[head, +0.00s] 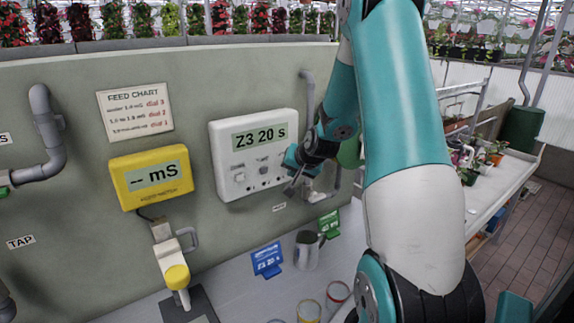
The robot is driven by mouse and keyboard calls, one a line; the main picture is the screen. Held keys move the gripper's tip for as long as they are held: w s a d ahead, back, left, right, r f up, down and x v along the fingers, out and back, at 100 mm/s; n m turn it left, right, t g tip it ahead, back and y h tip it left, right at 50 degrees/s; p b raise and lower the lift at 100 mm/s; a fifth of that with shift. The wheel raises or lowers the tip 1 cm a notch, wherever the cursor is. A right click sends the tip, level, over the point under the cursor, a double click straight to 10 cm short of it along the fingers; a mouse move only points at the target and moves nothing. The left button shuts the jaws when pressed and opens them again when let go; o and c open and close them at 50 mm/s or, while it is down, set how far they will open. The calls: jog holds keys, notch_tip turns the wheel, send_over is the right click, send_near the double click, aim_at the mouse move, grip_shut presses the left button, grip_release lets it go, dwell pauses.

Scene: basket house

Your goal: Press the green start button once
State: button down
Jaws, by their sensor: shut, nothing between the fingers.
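A white control box (228,158) hangs on the grey-green wall, its screen (258,138) reading "Z3 20 s". A dial (240,177) and small dark marks show on its lower face. I cannot make out a green start button; my gripper hides the box's lower right part. My gripper (291,190) is shut and empty at that lower right part, tips pointing down and left. I cannot tell whether it touches the box.
A yellow meter (150,178) reading "-- mS" hangs left of the box, below a feed chart (135,110). On the bench below are a metal jug (307,252), blue (267,260) and green (329,224) cards, and several cups. A grey pipe (307,95) runs beside the box.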

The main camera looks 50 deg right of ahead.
jog(key=shift+w, duration=0.1)
jog(key=shift+w+d, duration=0.1)
jog(key=shift+w, duration=0.2)
jog(key=shift+w+d, duration=0.1)
jog(key=shift+w, duration=0.3)
dwell(0.9)
jog(key=shift+s, duration=0.15)
jog(key=shift+s+a+b, duration=0.2)
jog(key=shift+s+b, duration=0.15)
jog(key=shift+s, duration=0.3)
jog(key=shift+s+a+b, duration=0.2)
jog(key=shift+s, duration=0.6)
jog(key=shift+s+a+b, duration=0.2)
jog(key=shift+s, duration=0.65)
jog(key=shift+s+a+b, duration=0.2)
jog(key=shift+s, duration=0.6)
